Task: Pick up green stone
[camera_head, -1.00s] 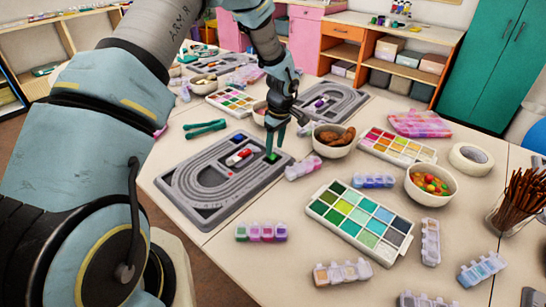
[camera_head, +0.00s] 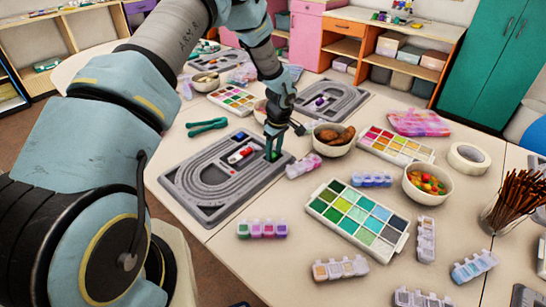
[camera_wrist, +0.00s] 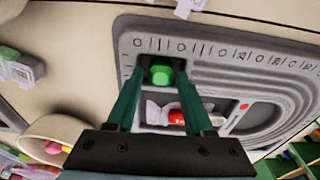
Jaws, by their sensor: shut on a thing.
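The green stone (camera_wrist: 160,74) sits in a recess at the corner of the grey bead board (camera_head: 200,190). In the wrist view the stone is between my fingertips. My gripper (camera_head: 273,157) is shut on the stone, low over the board's right end. In the head view the fingers hide most of the stone, with a little green showing around them. The board's grooved, marked surface also shows in the wrist view (camera_wrist: 215,45).
A red and white item (camera_head: 240,155) lies mid-board. Teal tweezers (camera_head: 207,126) lie behind it. A clear bead box (camera_head: 303,166) and a bowl of brown pieces (camera_head: 333,139) stand close to the right. A palette of green beads (camera_head: 357,217) lies further right.

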